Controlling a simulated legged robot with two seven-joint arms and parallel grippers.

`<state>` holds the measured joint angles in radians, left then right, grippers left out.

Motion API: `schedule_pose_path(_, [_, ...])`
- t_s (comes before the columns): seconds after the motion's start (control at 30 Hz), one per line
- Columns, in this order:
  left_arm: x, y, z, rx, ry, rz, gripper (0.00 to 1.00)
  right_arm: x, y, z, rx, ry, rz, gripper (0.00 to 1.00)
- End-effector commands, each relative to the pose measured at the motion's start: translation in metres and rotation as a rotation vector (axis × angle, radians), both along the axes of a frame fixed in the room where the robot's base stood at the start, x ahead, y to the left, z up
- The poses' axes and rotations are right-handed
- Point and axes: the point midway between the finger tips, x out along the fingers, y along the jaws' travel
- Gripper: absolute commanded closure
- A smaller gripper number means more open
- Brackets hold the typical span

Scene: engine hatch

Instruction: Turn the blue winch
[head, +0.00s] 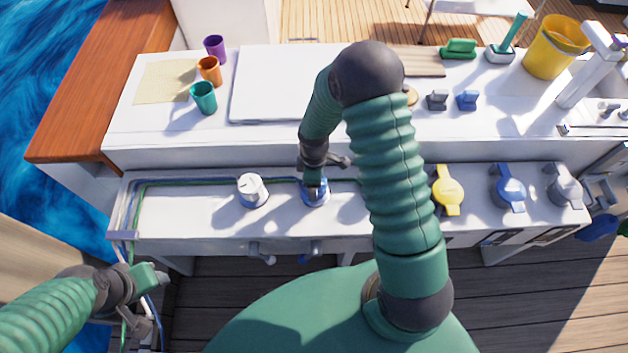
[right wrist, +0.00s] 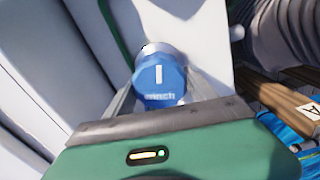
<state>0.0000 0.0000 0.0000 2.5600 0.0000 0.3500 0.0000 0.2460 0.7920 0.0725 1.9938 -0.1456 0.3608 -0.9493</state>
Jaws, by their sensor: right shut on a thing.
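The blue winch (head: 316,194) is a round blue knob on the white lower ledge, right of a white knob. In the right wrist view the blue winch (right wrist: 160,82) shows its cap with a white mark and lettering. My right gripper (head: 322,178) reaches down from above and is shut on the blue winch; the arm and gripper hide part of it. In the right wrist view its grey edge lies just in front of the knob. My left gripper (head: 147,300) hangs at the lower left, away from the ledge; its finger gap is unclear.
A white knob (head: 252,191) stands left of the winch. Yellow (head: 447,191), blue (head: 510,188) and grey (head: 565,186) valve handles sit to the right. Cups (head: 204,97) and a yellow bucket (head: 553,50) stand on the upper counter. Hoses run along the ledge.

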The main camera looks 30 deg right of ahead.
Motion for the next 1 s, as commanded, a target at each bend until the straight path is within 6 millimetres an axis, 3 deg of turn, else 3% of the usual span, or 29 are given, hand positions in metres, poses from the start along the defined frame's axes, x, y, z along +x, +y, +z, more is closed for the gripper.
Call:
schedule_pose_path(0.57, [0.0,0.0,0.0026,0.0,0.0,0.0,0.5,0.0026,-0.0009,0.0015,-0.002,-0.007,-0.042,0.76])
schedule_pose_path(0.6, [0.0,0.0,0.0026,0.0,0.0,0.0,0.5,0.0026,-0.0009,0.0015,-0.002,-0.007,-0.042,0.33])
schedule_pose_path(0.77, [0.0,0.0,0.0026,0.0,0.0,0.0,0.5,0.0019,-0.0007,0.0011,-0.001,-0.004,-0.042,0.14])
schedule_pose_path(1.0, [-0.0001,0.0,0.0025,0.0,0.0,0.0,0.5,0.0008,-0.0004,0.0007,-0.001,-0.002,-0.041,0.14])
